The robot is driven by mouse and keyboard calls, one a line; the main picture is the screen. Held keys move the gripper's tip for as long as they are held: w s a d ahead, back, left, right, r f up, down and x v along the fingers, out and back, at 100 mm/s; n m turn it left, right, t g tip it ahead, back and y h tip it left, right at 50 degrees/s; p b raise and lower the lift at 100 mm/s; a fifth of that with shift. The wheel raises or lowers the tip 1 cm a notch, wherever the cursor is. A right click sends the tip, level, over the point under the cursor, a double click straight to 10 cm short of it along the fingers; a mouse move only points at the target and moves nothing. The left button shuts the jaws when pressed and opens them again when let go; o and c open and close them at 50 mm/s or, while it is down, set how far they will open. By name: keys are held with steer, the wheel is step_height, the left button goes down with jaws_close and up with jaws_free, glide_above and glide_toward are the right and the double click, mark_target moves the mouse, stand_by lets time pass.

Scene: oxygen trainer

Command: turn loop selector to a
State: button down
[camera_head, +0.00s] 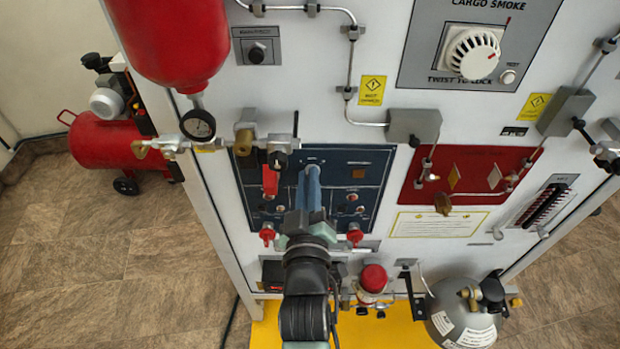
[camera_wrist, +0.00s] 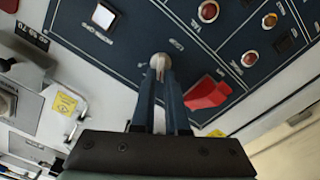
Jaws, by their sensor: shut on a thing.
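The dark blue panel (camera_head: 370,165) is on the front of the white trainer wall. My gripper (camera_head: 312,170) reaches up to the panel's middle, and its fingers cover the spot they touch in the head view. In the wrist view, my gripper (camera_wrist: 160,76) is shut on a small pale selector knob (camera_wrist: 159,59), with one finger on each side. A small label beside the knob appears to read LOOP. The knob's pointer direction and the position letters cannot be made out.
A red lever (camera_wrist: 208,93) sits close to my fingers; in the head view a red handle (camera_head: 270,180) hangs left of them. Round red lamps (camera_wrist: 208,11) and a white square button (camera_wrist: 103,16) are nearby. A red panel (camera_head: 475,170) is to the right.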

steer(key=shift+a+f+n, duration=0.1)
steer(key=shift+n, duration=1.1)
steer(key=c, duration=0.9)
jaws_free()
steer(key=shift+s+b, duration=1.65)
steer(key=shift+s, duration=4.85)
